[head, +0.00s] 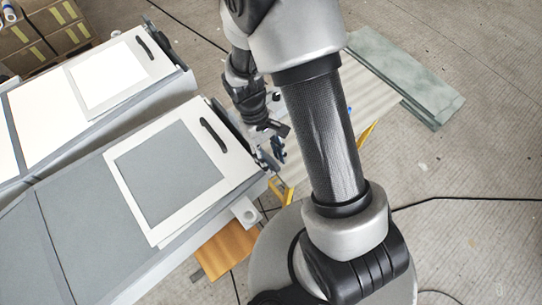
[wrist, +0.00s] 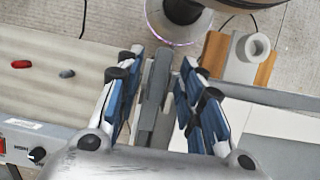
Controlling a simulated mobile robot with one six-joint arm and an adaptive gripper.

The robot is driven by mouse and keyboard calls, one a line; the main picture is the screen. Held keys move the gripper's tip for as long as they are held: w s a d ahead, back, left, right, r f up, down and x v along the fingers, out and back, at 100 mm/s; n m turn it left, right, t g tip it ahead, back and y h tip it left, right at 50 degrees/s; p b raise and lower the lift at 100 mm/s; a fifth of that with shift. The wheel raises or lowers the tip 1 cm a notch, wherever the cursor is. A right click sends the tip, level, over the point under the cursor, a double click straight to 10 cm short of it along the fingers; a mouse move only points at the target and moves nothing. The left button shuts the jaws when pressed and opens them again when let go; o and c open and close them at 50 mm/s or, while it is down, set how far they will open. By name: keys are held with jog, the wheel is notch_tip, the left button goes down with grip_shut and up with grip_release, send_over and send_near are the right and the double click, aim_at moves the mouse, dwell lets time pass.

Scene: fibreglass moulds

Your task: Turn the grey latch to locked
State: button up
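A grey bar (wrist: 154,98), which looks like the latch's lever, stands between the fingers of my gripper (wrist: 161,65) in the wrist view. The blue-padded fingers are apart on either side of it, with narrow gaps showing, and do not look closed on it. In the head view my gripper (head: 272,154) is at the right end of the nearer grey mould (head: 75,215), beside its edge. The latch cannot be made out there, and its locked or unlocked marking is not visible.
A second, white-topped mould (head: 45,118) lies behind. A control box (wrist: 25,145) with a red switch is at lower left. Red (wrist: 21,64) and grey (wrist: 67,73) small items lie on a pale board.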

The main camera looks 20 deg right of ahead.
jog(key=v, duration=1.2)
